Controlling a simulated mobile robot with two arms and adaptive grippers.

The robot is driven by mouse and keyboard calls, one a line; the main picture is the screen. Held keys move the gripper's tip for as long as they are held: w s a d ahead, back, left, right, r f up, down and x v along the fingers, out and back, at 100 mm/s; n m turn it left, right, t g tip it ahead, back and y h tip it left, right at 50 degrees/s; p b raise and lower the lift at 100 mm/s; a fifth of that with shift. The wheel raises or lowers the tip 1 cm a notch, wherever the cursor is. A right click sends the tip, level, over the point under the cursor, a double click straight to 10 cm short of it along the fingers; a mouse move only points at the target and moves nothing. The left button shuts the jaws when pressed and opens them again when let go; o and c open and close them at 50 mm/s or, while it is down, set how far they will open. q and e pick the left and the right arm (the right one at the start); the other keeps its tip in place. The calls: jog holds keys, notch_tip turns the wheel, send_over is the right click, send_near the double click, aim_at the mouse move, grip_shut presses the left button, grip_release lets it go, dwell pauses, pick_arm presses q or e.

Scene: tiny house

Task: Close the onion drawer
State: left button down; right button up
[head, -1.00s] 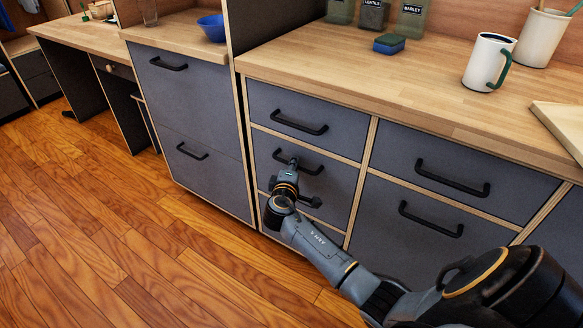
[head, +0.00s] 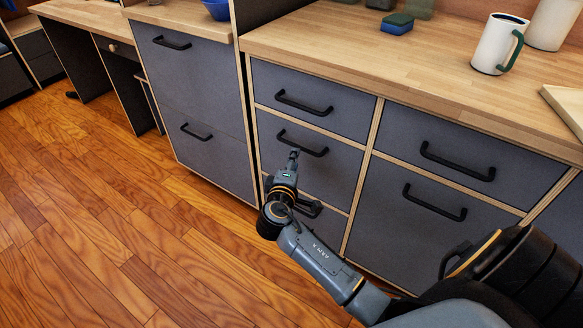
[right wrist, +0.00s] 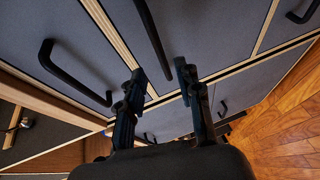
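No drawer carries a label that I can read, so I cannot tell which one is the onion drawer. In the head view a narrow stack of grey drawers has a top drawer (head: 285,88), a middle drawer (head: 335,164) and a lower one partly hidden by my arm. These fronts look flush with the cabinet. My right gripper (head: 294,156) is just in front of the middle drawer, by the left part of its black handle (head: 312,150). In the right wrist view my gripper (right wrist: 158,75) has its fingers apart, with a black handle (right wrist: 154,38) ahead between them. My left gripper is out of view.
A wooden counter (head: 400,60) runs above the drawers, bearing a white mug (head: 494,45) and a blue-green sponge (head: 397,23). The wooden floor (head: 110,220) at left is clear.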

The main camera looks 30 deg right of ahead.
jog(key=shift+v, duration=1.55)
